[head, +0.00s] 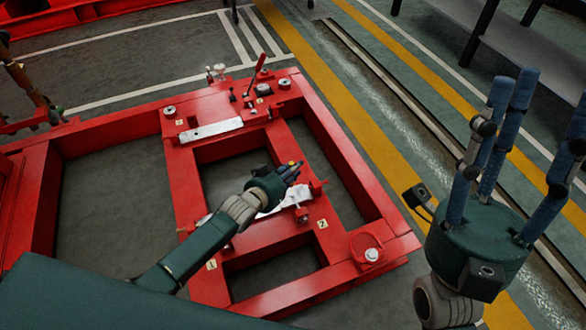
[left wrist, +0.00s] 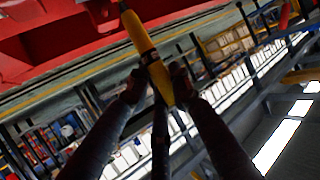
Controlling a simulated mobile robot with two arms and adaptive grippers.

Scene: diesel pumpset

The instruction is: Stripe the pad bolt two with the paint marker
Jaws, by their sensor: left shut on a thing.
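The paint marker is a yellow stick (left wrist: 147,50) in the left wrist view, gripped between dark fingers, its dark end pointing up toward red metal. Below the gripper is a pale pad plate (head: 292,199), partly hidden by the hand. A tag reading 2 (head: 322,224) sits beside it. I cannot clearly make out pad bolt two. My right gripper (head: 525,110) is open and empty at the right, away from the frame.
The red base frame (head: 350,175) has wide openings showing floor. A second pale plate (head: 211,130), a red lever (head: 257,70) and several bolts stand at its far side. A round fitting (head: 371,254) is at the near right corner. Yellow-lined floor lies to the right.

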